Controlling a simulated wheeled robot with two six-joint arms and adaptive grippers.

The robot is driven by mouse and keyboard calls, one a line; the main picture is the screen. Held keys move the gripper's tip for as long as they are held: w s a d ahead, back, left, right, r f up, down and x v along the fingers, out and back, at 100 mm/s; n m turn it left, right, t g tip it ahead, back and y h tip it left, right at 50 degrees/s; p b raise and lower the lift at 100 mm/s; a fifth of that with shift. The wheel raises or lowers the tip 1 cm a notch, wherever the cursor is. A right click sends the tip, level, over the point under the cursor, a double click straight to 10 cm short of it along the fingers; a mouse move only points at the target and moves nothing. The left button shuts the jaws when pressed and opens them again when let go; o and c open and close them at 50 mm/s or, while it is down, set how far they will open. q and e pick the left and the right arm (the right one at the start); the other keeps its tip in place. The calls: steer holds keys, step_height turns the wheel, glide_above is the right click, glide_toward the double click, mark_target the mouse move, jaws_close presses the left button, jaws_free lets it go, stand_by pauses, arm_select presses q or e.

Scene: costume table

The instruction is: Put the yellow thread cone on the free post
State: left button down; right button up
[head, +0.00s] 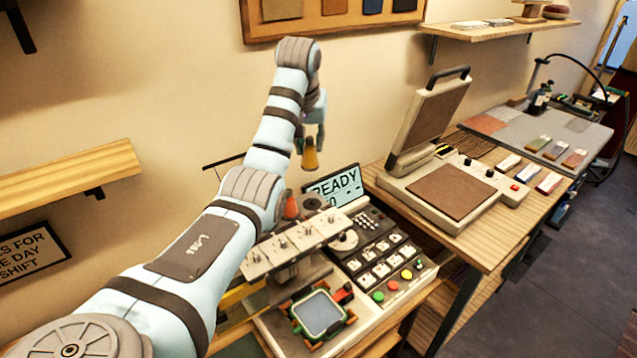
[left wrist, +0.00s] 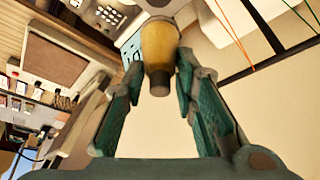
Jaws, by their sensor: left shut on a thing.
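The yellow thread cone (head: 310,158) hangs below my left gripper (head: 314,128), in the air in front of the wall and above the embroidery machine. In the left wrist view the cone (left wrist: 158,42) sits between the two green fingertips of the left gripper (left wrist: 159,66), which is shut on it. A reddish-orange cone (head: 291,207) stands at the back of the machine, close beside my left arm. My arm covers much of the area behind the machine heads. I cannot make out the free post. My right gripper is not in view.
The embroidery machine (head: 375,243) has a button panel, a READY screen (head: 334,187) and a hooped frame (head: 320,313). A heat press (head: 440,190) stands open to the right. A thin dark bar (head: 222,162) projects left behind my arm. Thin orange and green threads cross the left wrist view.

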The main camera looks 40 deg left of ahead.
mark_target(313, 164)
arm_select(q)
steer(key=x, duration=0.4)
steer(key=s+d+x, duration=0.1)
steer(key=x, duration=0.2)
steer(key=shift+f, duration=0.25)
steer(key=f, duration=0.4)
steer(key=shift+s+f, duration=0.3)
steer(key=shift+s, duration=0.1)
steer(key=shift+w+f, duration=0.25)
steer(key=shift+f, duration=0.1)
steer(key=c, duration=1.3)
jaws_free()
steer(key=shift+s+r, duration=0.1)
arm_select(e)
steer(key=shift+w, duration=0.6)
